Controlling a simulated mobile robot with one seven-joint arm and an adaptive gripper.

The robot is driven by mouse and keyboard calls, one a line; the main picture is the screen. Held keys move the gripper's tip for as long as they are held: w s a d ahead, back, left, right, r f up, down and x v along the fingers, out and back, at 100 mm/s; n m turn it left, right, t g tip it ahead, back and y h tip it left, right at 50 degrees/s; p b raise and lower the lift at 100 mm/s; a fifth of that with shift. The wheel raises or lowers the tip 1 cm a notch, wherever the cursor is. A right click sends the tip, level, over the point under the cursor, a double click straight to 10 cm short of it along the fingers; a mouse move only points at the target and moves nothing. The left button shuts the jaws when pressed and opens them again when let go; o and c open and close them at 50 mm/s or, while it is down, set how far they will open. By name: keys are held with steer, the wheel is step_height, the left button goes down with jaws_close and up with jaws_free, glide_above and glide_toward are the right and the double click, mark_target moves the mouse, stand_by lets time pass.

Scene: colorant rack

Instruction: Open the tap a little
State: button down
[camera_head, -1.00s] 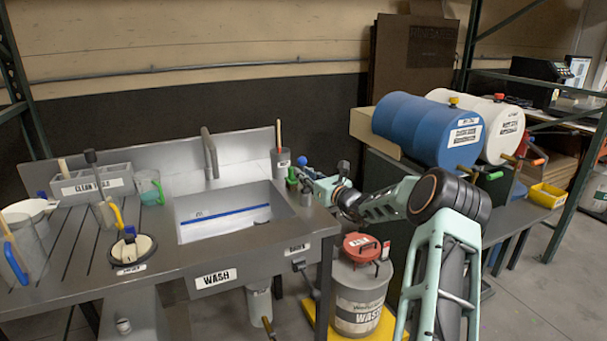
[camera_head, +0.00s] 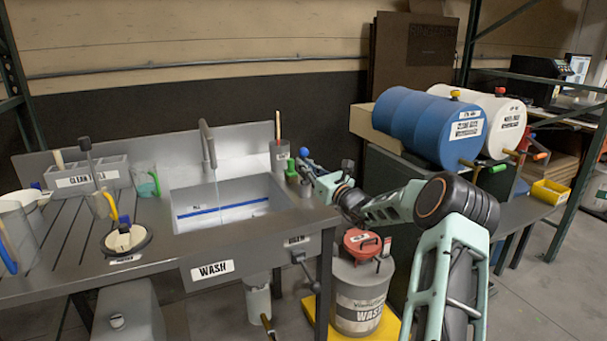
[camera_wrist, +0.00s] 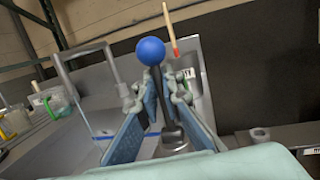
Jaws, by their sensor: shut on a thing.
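The tap's spout (camera_head: 207,150) stands at the back of the steel sink (camera_head: 225,205), and a thin stream of water (camera_head: 213,186) falls from it into the basin. The tap's lever has a blue ball knob (camera_head: 304,152) at the right end of the sink. My gripper (camera_head: 303,166) comes in from the right and is shut on the lever just below the ball. In the wrist view the blue ball (camera_wrist: 151,51) sits above the two fingers (camera_wrist: 156,92), with the dark lever stem between them. The spout (camera_wrist: 84,56) shows at left there.
A cup with a wooden-handled brush (camera_head: 279,155) and a green-topped item (camera_head: 291,167) stand close to the lever. Mugs and a clean-tools holder (camera_head: 87,178) are at the left. A blue drum (camera_head: 420,125) and a waste can (camera_head: 358,300) stand right of the sink.

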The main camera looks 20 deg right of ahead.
steer(key=b, duration=0.1)
steer(key=t+b, duration=0.1)
steer(key=shift+s+f+t+b, duration=0.25)
steer(key=shift+s+t+b, duration=0.05)
steer(key=shift+s+b, duration=0.1)
steer(key=shift+s+r+n+t+y, duration=0.2)
steer(key=shift+r+n+t+y, duration=0.1)
steer(key=shift+y, duration=0.2)
steer(key=c, duration=2.1)
jaws_free()
steer(key=v, duration=1.2)
steer(key=shift+a, duration=0.1)
